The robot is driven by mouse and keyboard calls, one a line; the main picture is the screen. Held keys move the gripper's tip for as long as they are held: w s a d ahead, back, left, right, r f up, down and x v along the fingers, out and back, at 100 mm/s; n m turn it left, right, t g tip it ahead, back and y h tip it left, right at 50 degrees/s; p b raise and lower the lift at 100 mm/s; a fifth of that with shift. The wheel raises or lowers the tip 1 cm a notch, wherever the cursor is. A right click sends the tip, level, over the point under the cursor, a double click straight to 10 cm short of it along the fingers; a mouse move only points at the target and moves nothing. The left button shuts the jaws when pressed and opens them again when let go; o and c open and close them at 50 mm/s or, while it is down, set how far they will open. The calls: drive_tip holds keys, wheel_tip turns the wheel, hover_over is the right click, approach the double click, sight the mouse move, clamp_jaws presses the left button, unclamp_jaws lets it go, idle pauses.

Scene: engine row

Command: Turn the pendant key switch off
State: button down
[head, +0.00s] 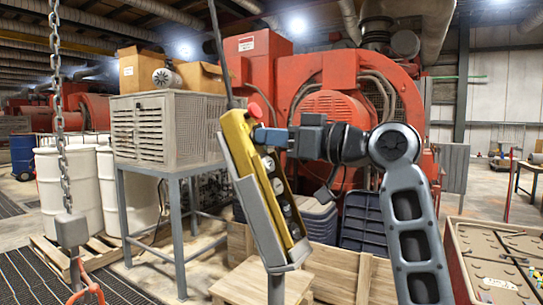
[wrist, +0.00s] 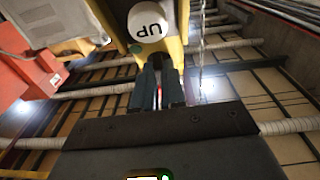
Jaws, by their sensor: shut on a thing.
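The yellow pendant (head: 237,137) stands tilted in a grey holder, with a red button on top and several round buttons down its face. In the wrist view, the pendant (wrist: 183,20) shows a white button marked UP (wrist: 148,22). My gripper (head: 258,137) reaches in from the right to the upper part of the pendant, just below the red button. In the wrist view, my gripper (wrist: 159,62) has its fingers close together beside the UP button, shut on the key switch. The key switch itself is hidden by the fingertips, so its angle cannot be told.
A hanging chain (head: 57,110) with a hook is at the left. A louvred grey box on a stand (head: 163,128) is behind the pendant at left. A wooden crate (head: 345,262) with dark bins is behind at right. A tan case (head: 495,260) is at the lower right.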

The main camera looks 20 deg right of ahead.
drive_tip(key=n+g+y+b, duration=0.1)
drive_tip(key=n+b, duration=0.1)
drive_tip(key=n+g+y+b, duration=0.1)
drive_tip(key=n, duration=0.2)
drive_tip(key=shift+w+d+f+n+b, duration=0.2)
drive_tip(key=shift+n+b, duration=0.1)
drive_tip(key=shift+b, duration=0.1)
drive_tip(key=shift+r+n+g+y+b, duration=0.15)
drive_tip(key=shift+n+g+y+b, duration=0.35)
drive_tip(key=shift+n, duration=0.6)
drive_tip(key=shift+r, duration=0.1)
drive_tip(key=c, duration=1.2)
unclamp_jaws()
drive_tip(key=v, duration=0.7)
drive_tip(key=shift+s+d+b, duration=0.15)
drive_tip(key=shift+d+b, duration=0.15)
drive_tip(key=shift+b, duration=0.1)
drive_tip(key=shift+r, duration=0.1)
